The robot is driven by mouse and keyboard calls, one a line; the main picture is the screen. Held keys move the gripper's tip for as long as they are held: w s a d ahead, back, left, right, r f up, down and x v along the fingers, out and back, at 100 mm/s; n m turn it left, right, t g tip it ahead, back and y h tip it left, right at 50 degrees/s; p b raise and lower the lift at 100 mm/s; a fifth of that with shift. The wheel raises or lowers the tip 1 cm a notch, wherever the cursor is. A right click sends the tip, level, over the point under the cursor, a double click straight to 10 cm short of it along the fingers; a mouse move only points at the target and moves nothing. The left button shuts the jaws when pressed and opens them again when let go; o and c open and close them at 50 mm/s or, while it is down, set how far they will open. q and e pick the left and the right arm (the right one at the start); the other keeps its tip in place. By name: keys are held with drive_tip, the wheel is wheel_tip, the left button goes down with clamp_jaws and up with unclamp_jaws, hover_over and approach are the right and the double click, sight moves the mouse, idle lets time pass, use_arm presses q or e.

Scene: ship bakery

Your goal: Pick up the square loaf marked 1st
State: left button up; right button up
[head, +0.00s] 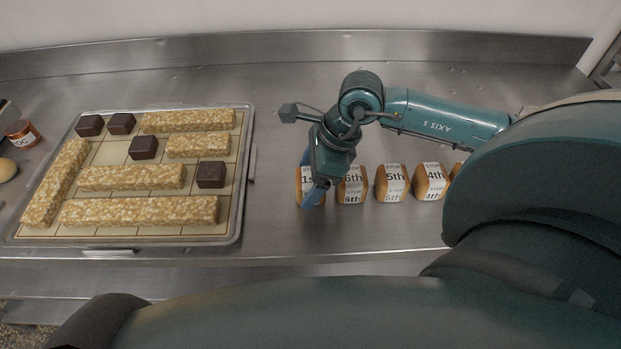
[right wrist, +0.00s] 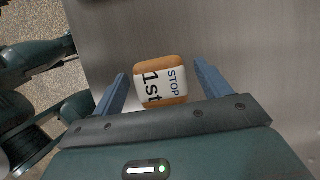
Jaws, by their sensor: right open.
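The square loaf marked 1st (head: 311,186) is the leftmost in a row of labelled loaves on the steel counter, partly hidden behind my right gripper in the head view. In the right wrist view, the loaf (right wrist: 161,82) shows its white band reading STOP and 1st, ahead of and between the lines of the two blue fingers. My right gripper (right wrist: 160,85) is open and empty, with a finger to either side of the loaf. In the head view my right gripper (head: 312,183) points down at the loaf. I cannot tell whether a finger touches it. My left gripper is not in view.
Loaves marked 6th (head: 352,187), 5th (head: 392,183) and 4th (head: 431,182) stand to the right, the 6th close beside. A tray (head: 240,215) with bars and dark squares lies to the left. A jar (head: 22,134) stands at far left. The counter in front is clear.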

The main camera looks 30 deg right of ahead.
drive_tip(key=shift+x, duration=1.15)
drive_tip(key=c, duration=1.1)
